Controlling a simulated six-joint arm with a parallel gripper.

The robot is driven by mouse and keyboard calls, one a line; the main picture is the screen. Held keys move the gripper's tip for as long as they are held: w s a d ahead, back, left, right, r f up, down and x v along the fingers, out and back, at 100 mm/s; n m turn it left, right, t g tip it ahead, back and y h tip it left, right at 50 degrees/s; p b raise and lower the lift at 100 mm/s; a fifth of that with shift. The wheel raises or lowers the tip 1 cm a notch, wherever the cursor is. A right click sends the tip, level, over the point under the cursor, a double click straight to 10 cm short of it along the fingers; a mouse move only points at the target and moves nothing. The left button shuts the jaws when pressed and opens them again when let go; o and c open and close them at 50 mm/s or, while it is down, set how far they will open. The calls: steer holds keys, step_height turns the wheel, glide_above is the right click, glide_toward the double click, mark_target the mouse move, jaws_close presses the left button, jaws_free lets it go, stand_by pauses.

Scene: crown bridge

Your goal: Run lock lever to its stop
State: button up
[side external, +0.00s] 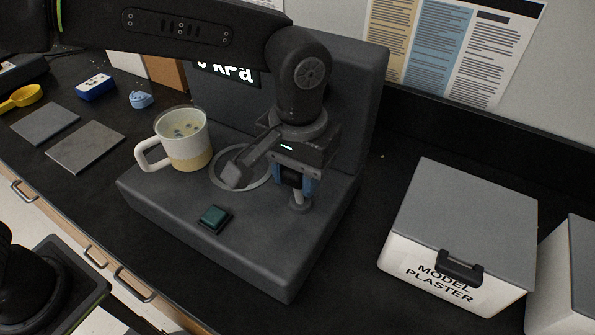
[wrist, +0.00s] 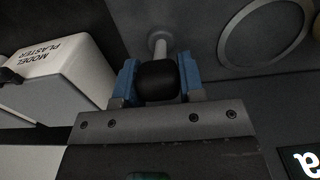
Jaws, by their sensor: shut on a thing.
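The lock lever shows as a black knob (wrist: 158,80) on a short metal post that rises from the dark grey machine (side external: 255,262). My gripper (side external: 297,182) is over the right part of the machine's deck, pointing down, with its blue-padded fingers on both sides of the knob. In the wrist view my gripper (wrist: 157,82) is shut on the knob. The foot of the post (side external: 300,204) shows just below the fingers in the side view. The lever's stop cannot be made out.
A ring (side external: 217,178) is set in the deck left of my gripper. A mug (side external: 186,140) stands on the deck's left, and a green button (side external: 215,217) is near its front. A display (side external: 228,73) reading kPa is behind. A plaster box (side external: 462,225) stands to the right.

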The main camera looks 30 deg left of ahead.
steer(key=shift+w+g, duration=0.5)
steer(key=shift+g, duration=0.2)
steer(key=o, duration=0.9)
steer(key=shift+o, duration=0.2)
steer(key=shift+r, duration=0.15)
step_height(320, 180, up, 14)
steer(key=w, duration=0.2)
steer(key=shift+f, duration=0.25)
steer(key=shift+c, duration=0.3)
